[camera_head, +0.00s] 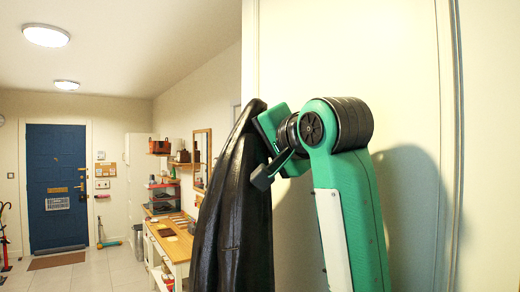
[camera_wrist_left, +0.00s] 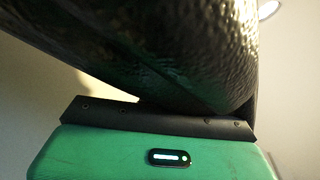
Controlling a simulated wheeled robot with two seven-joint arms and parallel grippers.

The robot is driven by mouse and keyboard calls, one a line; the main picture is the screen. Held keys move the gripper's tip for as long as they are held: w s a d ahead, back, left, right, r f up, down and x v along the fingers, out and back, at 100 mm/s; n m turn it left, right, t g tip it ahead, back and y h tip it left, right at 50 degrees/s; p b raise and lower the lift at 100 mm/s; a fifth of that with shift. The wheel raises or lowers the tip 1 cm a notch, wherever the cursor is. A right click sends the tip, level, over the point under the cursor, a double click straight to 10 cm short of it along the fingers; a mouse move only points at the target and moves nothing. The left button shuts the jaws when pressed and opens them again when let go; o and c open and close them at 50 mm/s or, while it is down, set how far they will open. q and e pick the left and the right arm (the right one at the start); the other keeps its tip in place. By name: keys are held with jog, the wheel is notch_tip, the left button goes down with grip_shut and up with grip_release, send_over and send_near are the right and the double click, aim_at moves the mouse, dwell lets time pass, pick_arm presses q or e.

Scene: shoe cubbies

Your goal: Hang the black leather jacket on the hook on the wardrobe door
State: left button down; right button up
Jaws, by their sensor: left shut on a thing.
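The black leather jacket (camera_head: 235,215) hangs down in the middle of the head view, its top narrowing to a peak beside my left gripper. My left gripper (camera_head: 262,155) is shut on the upper part of the jacket, and its fingertips are partly hidden. In the left wrist view the dark, grained jacket (camera_wrist_left: 170,45) fills the top, close against my green left gripper (camera_wrist_left: 155,118). The pale wardrobe door (camera_head: 350,50) stands behind my arm. I cannot see a hook in either view. My right gripper is not in view.
A wooden bench (camera_head: 178,245) with small items stands left of the jacket, below a wall mirror (camera_head: 202,155) and shelves. A blue door (camera_head: 55,185) is at the far left, with a mat (camera_head: 56,261) before it. The tiled floor between is mostly clear.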

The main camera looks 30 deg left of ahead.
pick_arm(q)
jog(key=shift+r, duration=0.1)
jog(key=c, duration=1.5)
grip_release()
jog(key=shift+s+d, duration=0.1)
jog(key=shift+s+d+b, duration=0.1)
jog(key=shift+d+b, duration=0.2)
jog(key=b+v, duration=0.4)
jog(key=v, duration=0.9)
jog(key=shift+b, duration=0.3)
